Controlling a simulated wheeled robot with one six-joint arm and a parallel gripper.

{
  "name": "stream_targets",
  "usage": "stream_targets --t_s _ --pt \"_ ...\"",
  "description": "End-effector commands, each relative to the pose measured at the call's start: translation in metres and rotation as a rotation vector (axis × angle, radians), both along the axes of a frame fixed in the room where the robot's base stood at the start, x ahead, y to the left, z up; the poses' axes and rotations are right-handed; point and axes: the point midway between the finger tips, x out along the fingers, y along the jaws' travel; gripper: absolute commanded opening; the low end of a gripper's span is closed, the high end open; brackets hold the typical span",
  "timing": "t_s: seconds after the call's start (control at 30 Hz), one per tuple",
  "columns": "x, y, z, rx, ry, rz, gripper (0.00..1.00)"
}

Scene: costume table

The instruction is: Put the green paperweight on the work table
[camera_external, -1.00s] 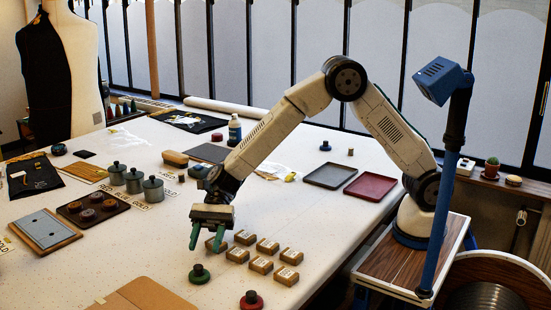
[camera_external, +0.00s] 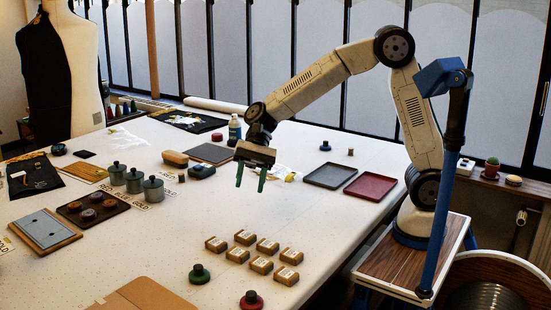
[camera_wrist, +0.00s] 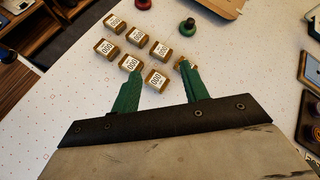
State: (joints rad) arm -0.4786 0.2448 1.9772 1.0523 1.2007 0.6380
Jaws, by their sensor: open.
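The green paperweight (camera_external: 199,276), a round disc with a dark knob, stands upright on the white work table (camera_external: 140,240) near its front edge. It also shows near the top of the wrist view (camera_wrist: 187,27). My gripper (camera_external: 250,186) has two green fingers spread apart with nothing between them. It hangs above the middle of the table, behind the small boxes and well away from the paperweight. In the wrist view my gripper's fingers (camera_wrist: 160,75) point toward the boxes.
Several small labelled boxes (camera_external: 237,255) stand between my gripper and the paperweight. A red paperweight (camera_external: 251,301) is at the front edge. Dark and red trays (camera_external: 371,186) lie at right, three grey canisters (camera_external: 134,182) at left.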

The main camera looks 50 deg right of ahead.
Motion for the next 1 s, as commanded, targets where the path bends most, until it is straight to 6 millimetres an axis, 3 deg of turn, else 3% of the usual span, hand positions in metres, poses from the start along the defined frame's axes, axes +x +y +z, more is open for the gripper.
stream_targets --t_s 0.03,0.27,0.4,0.6,0.8,1.0 --pt "-0.008 -0.032 0.015 -0.019 -0.084 0.028 0.45" --pt "-0.057 -0.164 0.04 -0.173 -0.416 0.202 0.45" --pt "-0.095 -0.238 0.042 -0.304 -0.584 0.317 0.45" --pt "-0.151 -0.327 0.033 -0.517 -0.748 0.485 0.45" --pt "-0.187 -0.374 0.023 -0.662 -0.806 0.599 0.45" --pt "-0.195 -0.386 0.02 -0.7 -0.814 0.631 0.45"
